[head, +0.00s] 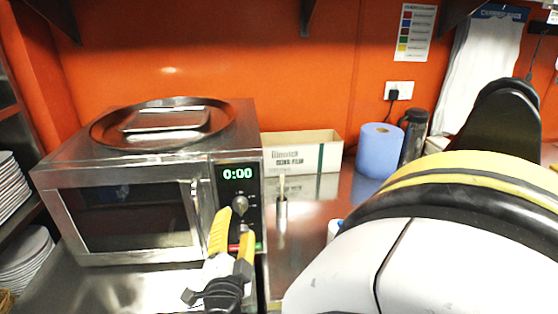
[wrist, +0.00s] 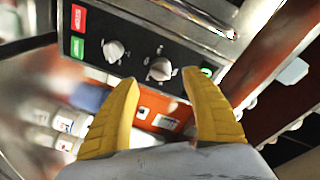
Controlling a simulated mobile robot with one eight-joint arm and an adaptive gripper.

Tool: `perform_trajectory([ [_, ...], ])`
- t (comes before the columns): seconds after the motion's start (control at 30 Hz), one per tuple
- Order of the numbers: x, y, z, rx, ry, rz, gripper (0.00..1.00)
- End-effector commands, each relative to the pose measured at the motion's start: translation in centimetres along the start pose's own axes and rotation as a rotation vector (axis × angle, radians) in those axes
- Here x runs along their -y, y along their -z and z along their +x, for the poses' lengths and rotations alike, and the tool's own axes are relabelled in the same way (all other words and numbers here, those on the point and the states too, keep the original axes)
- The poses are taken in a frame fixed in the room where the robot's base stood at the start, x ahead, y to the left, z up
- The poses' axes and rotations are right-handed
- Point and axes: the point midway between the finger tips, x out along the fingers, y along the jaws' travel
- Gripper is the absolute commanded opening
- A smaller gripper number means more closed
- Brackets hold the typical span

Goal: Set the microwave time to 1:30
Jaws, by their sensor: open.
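The steel microwave (head: 150,165) stands at the left on the counter. Its green display (head: 237,173) reads 0:00. An upper knob (head: 239,203) sits below the display. In the wrist view the panel is turned: the knob nearer the display (wrist: 160,69) and a second knob (wrist: 113,50) both show, with a red STOP button (wrist: 79,17) and a green button (wrist: 77,47) at the left. My gripper (head: 236,222) is open, its yellow fingers pointing at the panel. In the wrist view the fingertips (wrist: 160,82) straddle the knob nearer the display; contact cannot be told.
A round tray (head: 105,131) lies on top of the microwave. To its right are a cardboard box (head: 300,148), a small metal cylinder (head: 281,209), a blue paper roll (head: 379,150) and a dark bottle (head: 413,138). The microwave's door handle (head: 197,212) is left of the panel.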

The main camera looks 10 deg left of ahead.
Motion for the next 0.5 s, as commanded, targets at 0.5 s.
perform_trajectory([
  [0.5, 0.0, 0.1, 6.0, 0.000, 0.001, 0.000, 0.56],
])
